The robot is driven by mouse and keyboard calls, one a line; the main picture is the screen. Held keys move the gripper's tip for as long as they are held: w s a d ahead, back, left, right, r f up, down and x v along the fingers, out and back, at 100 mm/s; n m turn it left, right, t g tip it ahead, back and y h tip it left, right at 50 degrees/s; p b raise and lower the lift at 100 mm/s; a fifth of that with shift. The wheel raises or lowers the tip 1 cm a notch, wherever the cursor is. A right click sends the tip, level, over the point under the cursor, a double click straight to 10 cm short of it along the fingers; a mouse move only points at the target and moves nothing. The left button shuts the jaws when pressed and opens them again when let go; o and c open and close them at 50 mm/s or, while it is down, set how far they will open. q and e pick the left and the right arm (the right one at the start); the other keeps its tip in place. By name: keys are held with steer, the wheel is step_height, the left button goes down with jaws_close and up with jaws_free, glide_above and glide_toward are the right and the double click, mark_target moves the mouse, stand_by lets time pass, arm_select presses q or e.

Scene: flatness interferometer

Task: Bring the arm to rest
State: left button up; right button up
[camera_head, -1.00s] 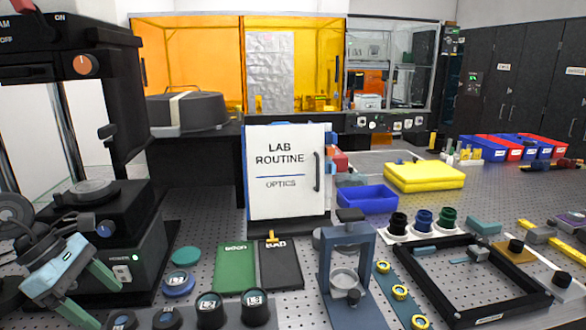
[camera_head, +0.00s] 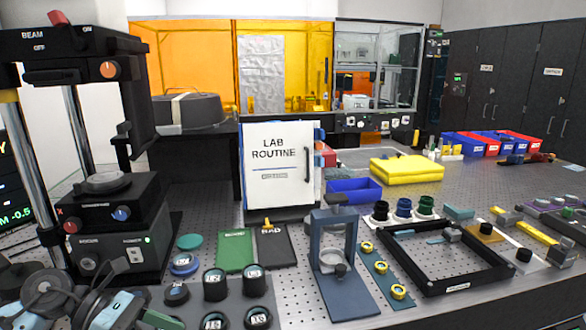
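My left gripper (camera_head: 135,315) is low at the bottom left, in front of the interferometer. Its pale teal body and a green finger show, but the picture's lower edge cuts it, so its opening is unclear. No held object shows. The arm's dark joints fill the bottom left corner. My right gripper is out of view. The black interferometer (camera_head: 105,215) stands at the left with knobs and a round stage (camera_head: 106,183).
Several dark round optics (camera_head: 215,283) stand near the gripper. Green (camera_head: 234,251) and black (camera_head: 274,246) pads, a blue-grey stand (camera_head: 335,262) and a black frame (camera_head: 455,288) lie further right. A LAB ROUTINE board (camera_head: 281,167) stands behind. Bare perforated table shows between them.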

arm_select(q)
steer(key=s+d+f+n+t+h, duration=0.25)
steer(key=d+n+t+h, duration=0.45)
steer(key=n, duration=0.4)
steer(key=s+a+f+n+t+y+p, duration=0.1)
steer(key=s+a+f+n+t+y, duration=0.3)
steer(key=f+n+y, duration=0.75)
steer(key=s+f+n+t+y+p, duration=0.1)
steer(key=s+f+n+t+y, duration=0.45)
steer(key=n, duration=1.15)
steer(key=s+f+n+g, duration=0.7)
steer(key=s+f, duration=0.4)
steer(key=s, duration=0.4)
steer(key=shift+s+d+f+g+p, duration=0.2)
steer(key=shift+g+p, duration=0.1)
steer(key=shift+g, duration=0.45)
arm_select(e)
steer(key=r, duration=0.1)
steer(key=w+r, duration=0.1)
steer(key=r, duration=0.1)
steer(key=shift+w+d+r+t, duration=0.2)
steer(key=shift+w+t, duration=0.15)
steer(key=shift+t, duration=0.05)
